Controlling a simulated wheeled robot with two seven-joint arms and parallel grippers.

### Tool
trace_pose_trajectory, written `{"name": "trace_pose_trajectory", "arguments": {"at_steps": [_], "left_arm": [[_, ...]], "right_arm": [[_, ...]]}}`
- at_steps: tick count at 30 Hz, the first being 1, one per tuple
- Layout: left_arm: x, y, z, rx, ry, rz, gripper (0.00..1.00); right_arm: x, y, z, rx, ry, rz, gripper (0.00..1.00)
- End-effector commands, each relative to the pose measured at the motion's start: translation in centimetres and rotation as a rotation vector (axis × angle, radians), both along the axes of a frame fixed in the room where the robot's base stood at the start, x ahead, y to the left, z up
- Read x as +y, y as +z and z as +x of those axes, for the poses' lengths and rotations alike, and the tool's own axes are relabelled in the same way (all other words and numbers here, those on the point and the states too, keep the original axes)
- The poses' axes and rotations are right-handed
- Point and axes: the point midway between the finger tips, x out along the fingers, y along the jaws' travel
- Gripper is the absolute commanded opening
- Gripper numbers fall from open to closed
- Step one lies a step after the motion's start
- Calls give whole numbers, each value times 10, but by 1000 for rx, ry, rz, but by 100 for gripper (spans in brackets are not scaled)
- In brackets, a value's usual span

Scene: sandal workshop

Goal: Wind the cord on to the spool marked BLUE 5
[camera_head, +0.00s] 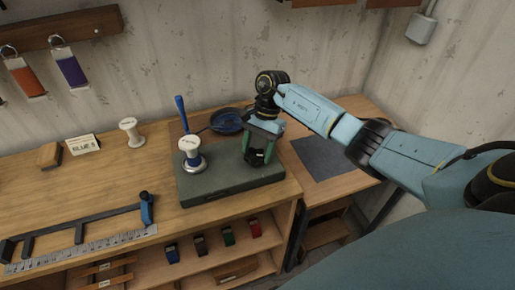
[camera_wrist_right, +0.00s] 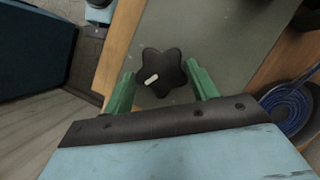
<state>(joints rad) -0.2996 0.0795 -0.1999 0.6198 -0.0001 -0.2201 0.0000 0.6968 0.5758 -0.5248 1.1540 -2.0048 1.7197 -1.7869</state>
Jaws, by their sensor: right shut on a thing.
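A white spool (camera_head: 190,148) stands upright on a metal holder on the left part of the dark green winder base (camera_head: 223,190). Some blue shows on the holder side of it. A black star-shaped knob (camera_wrist_right: 162,72) with a small white mark is at the right part of the base. My right gripper (camera_head: 258,158) is shut on this knob from above, its green fingers on either side. The blue cord (camera_head: 228,121) lies coiled in a dark dish behind the base; it also shows in the wrist view (camera_wrist_right: 287,108). My left gripper is not in view.
A blue-handled tool (camera_head: 181,112) stands upright behind the base. A ruler fixture (camera_head: 85,250) lies at the front left. A dark mat (camera_head: 328,156) is at right.

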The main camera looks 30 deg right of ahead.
Motion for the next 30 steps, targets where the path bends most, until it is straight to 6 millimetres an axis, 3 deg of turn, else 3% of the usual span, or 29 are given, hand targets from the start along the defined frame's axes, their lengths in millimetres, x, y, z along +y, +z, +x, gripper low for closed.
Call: {"name": "trace_pose_trajectory", "arguments": {"at_steps": [14, 30], "left_arm": [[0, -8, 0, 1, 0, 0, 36], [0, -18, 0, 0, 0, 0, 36]], "right_arm": [[-2, -1, -2, 0, -106, -3, 35], [-1, 0, -7, 0, -582, -2, 35]]}}
